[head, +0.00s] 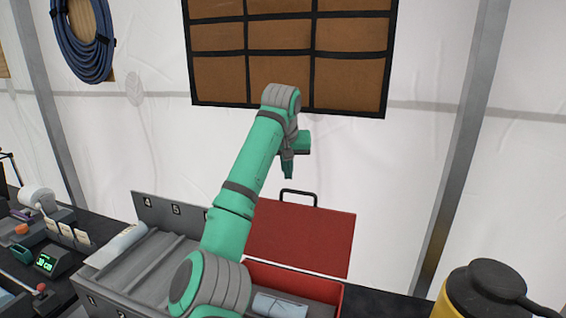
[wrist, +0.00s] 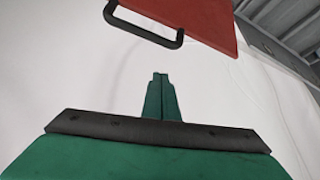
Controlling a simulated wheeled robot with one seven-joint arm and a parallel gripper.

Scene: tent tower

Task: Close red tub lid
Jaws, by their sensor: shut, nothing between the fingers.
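The red tub (head: 335,291) stands on the dark counter, partly hidden behind my arm. Its red lid (head: 302,237) is raised, standing open at the back of the tub, with a black handle (head: 298,193) on its upper edge. A pale folded item (head: 280,305) lies inside the tub. My gripper (head: 289,176) is shut and empty, above the lid's upper edge in the head view, close to the handle. In the wrist view my gripper (wrist: 160,78) points at the white wall, with the lid (wrist: 200,18) and handle (wrist: 145,30) above its fingertips, apart from them.
A grey compartment box (head: 150,255) with numbered panels stands left of the tub. A yellow container with a black lid (head: 490,290) is at the right. Small devices (head: 45,262) crowd the far left. A brown panel (head: 285,55) hangs on the white wall behind.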

